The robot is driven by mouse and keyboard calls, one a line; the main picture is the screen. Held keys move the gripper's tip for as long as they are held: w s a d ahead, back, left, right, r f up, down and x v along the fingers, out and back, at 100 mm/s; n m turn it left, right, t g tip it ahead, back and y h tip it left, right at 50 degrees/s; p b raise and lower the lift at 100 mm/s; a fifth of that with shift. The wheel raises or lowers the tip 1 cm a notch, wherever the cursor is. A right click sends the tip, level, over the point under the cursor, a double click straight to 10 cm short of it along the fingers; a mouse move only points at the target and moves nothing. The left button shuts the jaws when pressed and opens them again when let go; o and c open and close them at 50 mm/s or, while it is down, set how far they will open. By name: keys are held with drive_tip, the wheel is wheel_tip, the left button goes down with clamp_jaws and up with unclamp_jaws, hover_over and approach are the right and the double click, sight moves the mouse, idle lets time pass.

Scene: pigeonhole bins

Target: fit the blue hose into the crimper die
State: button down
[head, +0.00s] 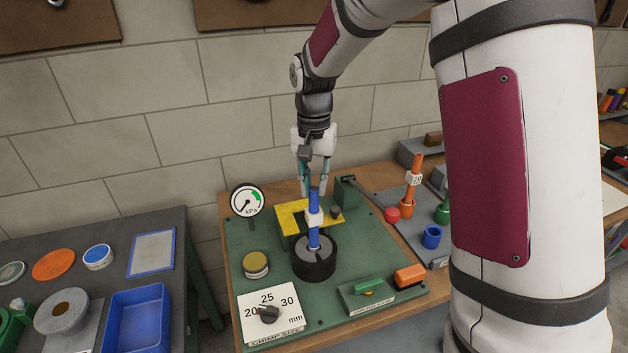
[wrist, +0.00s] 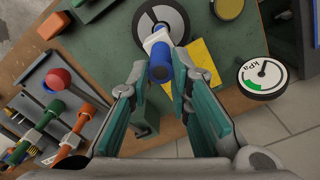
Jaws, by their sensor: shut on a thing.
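The blue hose (head: 314,236) is upright, with a white collar around its middle. My gripper (head: 313,188) is above the crimper, its fingers shut on the hose's upper end. The crimper die (head: 314,268) is a black ring with a grey face, directly under the hose. The hose's lower end meets the grey face in the head view; how deep it sits cannot be told. In the wrist view the hose (wrist: 160,66) shows between the fingertips (wrist: 157,78), with the die (wrist: 177,15) beyond it.
A yellow bracket (head: 291,216) stands behind the die. A kPa gauge (head: 248,200) and a crimp-size dial plate (head: 270,312) are on the left. A green lever (head: 369,286) and an orange block (head: 410,275) are at right. A rack with an orange hose (head: 415,168) stands farther right.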

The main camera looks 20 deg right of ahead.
drive_tip(key=shift+f, duration=0.7)
drive_tip(key=c, duration=1.4)
unclamp_jaws()
drive_tip(key=shift+r+p, duration=0.35)
drive_tip(key=shift+r, duration=2.1)
drive_tip(key=shift+r, duration=0.1)
wheel_tip(320, 180, up, 11)
drive_tip(key=s+r+n+t+b, duration=0.1)
drive_tip(key=s+r+n+t, duration=0.25)
drive_tip(key=s, duration=0.95)
drive_tip(key=s+f+n+t+b, duration=0.1)
drive_tip(key=s+f+n+t, duration=0.1)
drive_tip(key=s, duration=1)
wheel_tip(320, 180, down, 3)
drive_tip(key=shift+r+n, duration=0.1)
drive_tip(key=shift+n, duration=0.35)
